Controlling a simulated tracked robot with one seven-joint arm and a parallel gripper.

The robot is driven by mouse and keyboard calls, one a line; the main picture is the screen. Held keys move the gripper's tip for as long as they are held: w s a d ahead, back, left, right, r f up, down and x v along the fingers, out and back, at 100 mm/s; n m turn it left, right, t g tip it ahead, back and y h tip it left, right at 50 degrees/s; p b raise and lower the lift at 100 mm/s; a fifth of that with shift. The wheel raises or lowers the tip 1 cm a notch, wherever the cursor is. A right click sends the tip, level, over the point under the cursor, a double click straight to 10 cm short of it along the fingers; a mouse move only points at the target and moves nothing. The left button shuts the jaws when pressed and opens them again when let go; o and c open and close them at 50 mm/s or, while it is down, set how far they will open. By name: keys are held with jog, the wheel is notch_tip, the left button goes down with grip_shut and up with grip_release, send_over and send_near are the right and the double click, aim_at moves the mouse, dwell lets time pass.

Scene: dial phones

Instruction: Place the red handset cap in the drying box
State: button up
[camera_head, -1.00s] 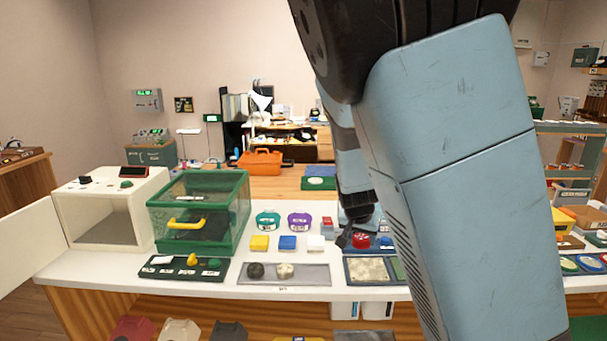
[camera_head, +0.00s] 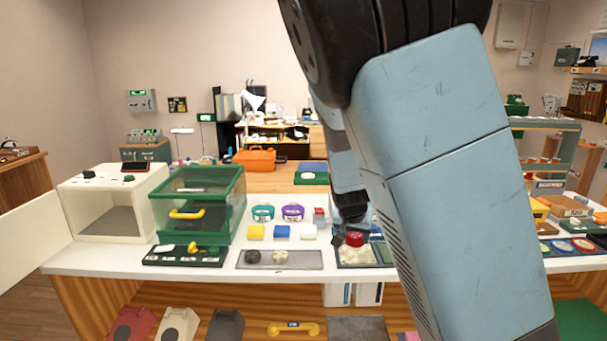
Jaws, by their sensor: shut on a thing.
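The red handset cap (camera_head: 355,239) is in my gripper (camera_head: 352,232), whose fingers are small and partly hidden behind the cap and my arm. The cap shows in front of the blue tray and over the back part of a cream pad; I cannot tell how high it is above the table. To the left stand two boxes that could be the drying box: a white box (camera_head: 70,205) with its door swung open to the left and an empty inside, and a green-framed clear box (camera_head: 239,190) with a yellow handle, which looks shut.
A black panel (camera_head: 167,260) with several knobs lies before the green box. My arm hides much of the right side.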

jog(key=w+d+f, duration=0.2)
jog(key=w+d, duration=0.2)
jog(key=w, duration=0.2)
jog(key=w+d+f, duration=0.3)
jog(key=w+d, duration=0.2)
jog(key=w, duration=0.2)
jog(key=shift+f+n+y, duration=0.25)
jog(key=shift+n+y, duration=0.05)
jog(key=shift+n, duration=0.1)
